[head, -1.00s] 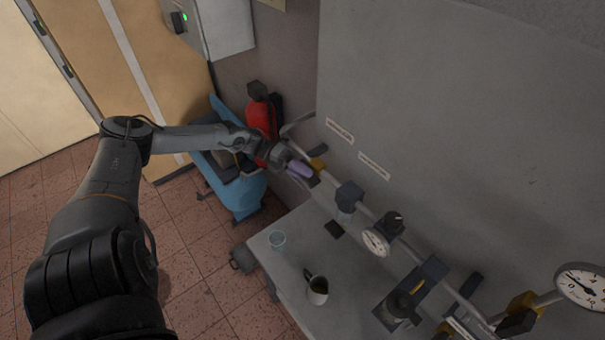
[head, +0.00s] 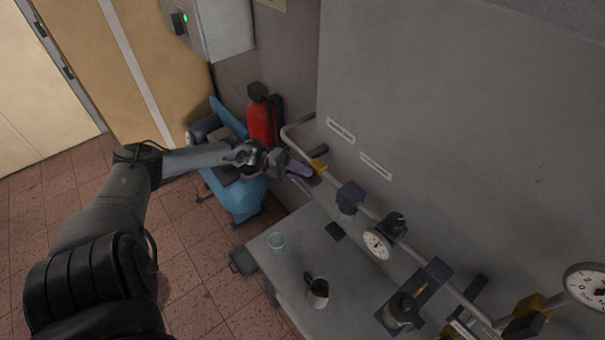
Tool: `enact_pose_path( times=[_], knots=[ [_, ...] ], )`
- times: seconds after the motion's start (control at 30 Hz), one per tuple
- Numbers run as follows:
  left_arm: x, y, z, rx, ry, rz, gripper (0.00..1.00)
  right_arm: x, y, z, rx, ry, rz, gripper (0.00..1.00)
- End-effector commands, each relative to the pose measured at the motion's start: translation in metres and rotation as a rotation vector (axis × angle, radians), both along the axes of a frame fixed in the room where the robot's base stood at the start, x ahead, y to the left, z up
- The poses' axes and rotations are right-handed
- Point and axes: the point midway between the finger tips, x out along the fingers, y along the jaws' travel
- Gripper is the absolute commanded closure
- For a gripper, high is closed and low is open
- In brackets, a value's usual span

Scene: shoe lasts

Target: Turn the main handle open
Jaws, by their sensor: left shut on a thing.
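The fingers and part of the handle overlap, so the exact grip is hard to see. My right gripper is not in view.
Gauges (head: 377,243) and dark fittings line the pipe. A red extinguisher (head: 262,122) and a blue chair (head: 243,196) stand behind my left forearm.

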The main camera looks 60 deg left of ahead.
Motion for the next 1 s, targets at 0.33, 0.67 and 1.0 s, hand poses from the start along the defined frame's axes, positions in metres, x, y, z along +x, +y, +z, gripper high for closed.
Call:
enact_pose_path(
  times=[0.33,0.67,1.0],
  knots=[
    [0.000,0.000,0.000,0.000,0.001,0.001,0.55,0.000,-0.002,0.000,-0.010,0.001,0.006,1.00],
    [-0.005,0.009,-0.002,0.002,0.002,0.003,0.55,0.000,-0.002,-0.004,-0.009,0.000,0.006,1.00],
    [-0.034,0.055,-0.005,0.002,0.004,0.003,0.55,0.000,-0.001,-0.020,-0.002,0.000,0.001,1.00]
  ],
)
